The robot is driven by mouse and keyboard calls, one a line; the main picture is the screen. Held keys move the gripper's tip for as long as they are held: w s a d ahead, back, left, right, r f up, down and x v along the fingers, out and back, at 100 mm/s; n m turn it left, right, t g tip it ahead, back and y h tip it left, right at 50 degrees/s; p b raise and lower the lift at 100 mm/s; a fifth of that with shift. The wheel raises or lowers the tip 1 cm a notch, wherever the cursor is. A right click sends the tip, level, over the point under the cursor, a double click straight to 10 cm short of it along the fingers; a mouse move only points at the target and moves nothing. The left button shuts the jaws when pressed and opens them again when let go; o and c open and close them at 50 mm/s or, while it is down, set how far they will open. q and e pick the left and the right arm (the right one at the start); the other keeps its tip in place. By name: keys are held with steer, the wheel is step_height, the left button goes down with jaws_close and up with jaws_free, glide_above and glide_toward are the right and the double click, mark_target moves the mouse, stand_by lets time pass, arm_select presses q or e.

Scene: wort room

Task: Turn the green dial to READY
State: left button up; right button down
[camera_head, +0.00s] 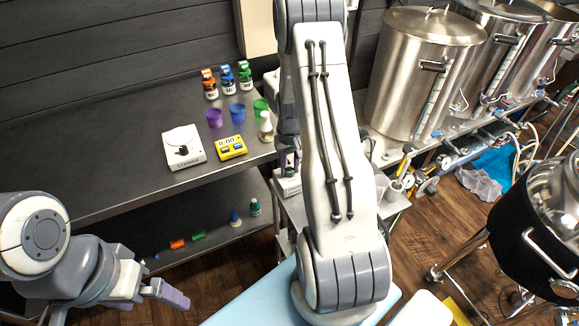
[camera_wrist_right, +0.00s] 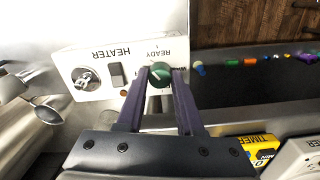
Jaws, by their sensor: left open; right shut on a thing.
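The green dial (camera_wrist_right: 160,78) sits on the front of a white heater box (camera_wrist_right: 100,62), which looks upside down in the right wrist view. The word READY is printed beside the dial. A pale pointer line shows on the dial, but I cannot tell exactly which mark it meets. My right gripper (camera_wrist_right: 158,74) is shut on the dial, one purple finger on each side. In the head view the heater box (camera_head: 289,186) shows only partly, and my right arm hides the dial. My left gripper (camera_head: 168,292) is open and empty at lower left, far from the box.
The heater panel also has a silver knob (camera_wrist_right: 85,79) and a dark switch (camera_wrist_right: 117,75). A yellow timer (camera_head: 231,147), a white stirrer (camera_head: 183,147), coloured cups and several bottles stand on the steel table (camera_head: 130,165). Large steel kettles (camera_head: 420,70) stand at back right.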

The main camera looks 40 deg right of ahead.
mark_target(290, 169)
steer(key=m, duration=0.6)
steer(key=shift+w, duration=0.1)
steer(key=shift+m, duration=0.4)
steer(key=c, duration=0.5)
jaws_free()
steer(key=shift+c, duration=0.2)
steer(key=shift+r, duration=0.1)
step_height(290, 169, up, 10)
steer(key=b, duration=0.1)
steer(key=shift+r, duration=0.15)
